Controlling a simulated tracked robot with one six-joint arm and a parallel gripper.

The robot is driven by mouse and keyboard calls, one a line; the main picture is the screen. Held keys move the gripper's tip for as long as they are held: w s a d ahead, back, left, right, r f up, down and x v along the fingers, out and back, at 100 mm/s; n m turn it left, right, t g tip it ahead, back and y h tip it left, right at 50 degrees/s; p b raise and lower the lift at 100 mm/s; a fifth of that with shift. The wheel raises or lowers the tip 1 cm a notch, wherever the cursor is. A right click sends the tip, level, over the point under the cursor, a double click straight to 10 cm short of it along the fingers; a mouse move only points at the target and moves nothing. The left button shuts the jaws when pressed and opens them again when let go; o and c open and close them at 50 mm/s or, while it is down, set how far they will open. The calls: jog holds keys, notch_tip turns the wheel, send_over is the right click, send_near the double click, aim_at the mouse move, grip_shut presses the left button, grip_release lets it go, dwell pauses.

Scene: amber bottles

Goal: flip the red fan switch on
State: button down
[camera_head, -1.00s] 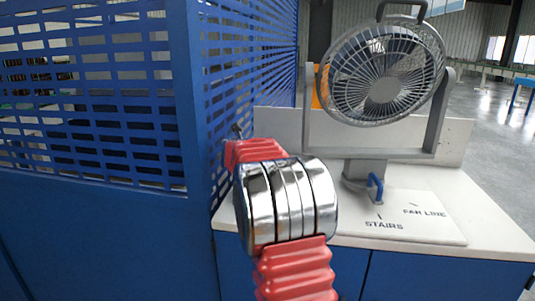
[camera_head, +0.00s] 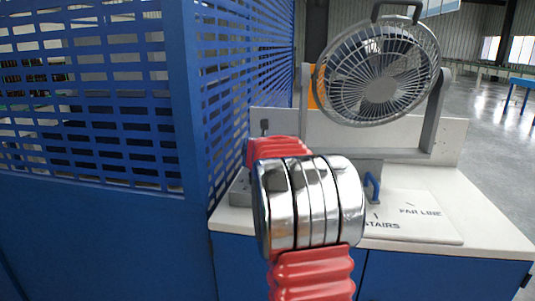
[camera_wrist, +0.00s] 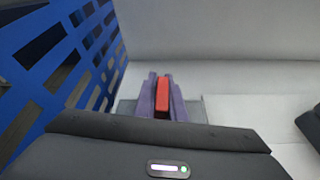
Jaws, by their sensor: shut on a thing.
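In the wrist view, the red switch handle (camera_wrist: 162,94) stands between the two purple fingers of my gripper (camera_wrist: 162,90), which is shut on it. A grey base plate (camera_wrist: 193,108) shows beside and behind the fingers. The lower part of the handle is hidden by my dark gripper body. In the head view, my red and chrome arm hides the gripper and the red handle. A grey box edge (camera_head: 240,188) shows on the counter left of my arm. Whether the switch is on or off I cannot tell.
A grey desk fan (camera_head: 380,75) stands on the white counter (camera_head: 480,215). A blue lever (camera_head: 372,186) is right of my arm, near a white plate (camera_head: 425,225) with printed labels. A blue slatted panel (camera_head: 90,110) stands close on the left.

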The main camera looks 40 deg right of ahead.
jog(key=shift+s+f+m+t+y, duration=0.2)
jog(key=shift+m+t+y, duration=0.3)
jog(key=shift+m, duration=0.4)
dwell(0.5)
jog(key=c, duration=2.2)
grip_release()
jog(key=o, duration=0.4)
jog(key=shift+d, duration=0.1)
jog(key=shift+r, duration=0.1)
jog(key=shift+f+v, duration=0.2)
jog(key=shift+v, duration=6.7)
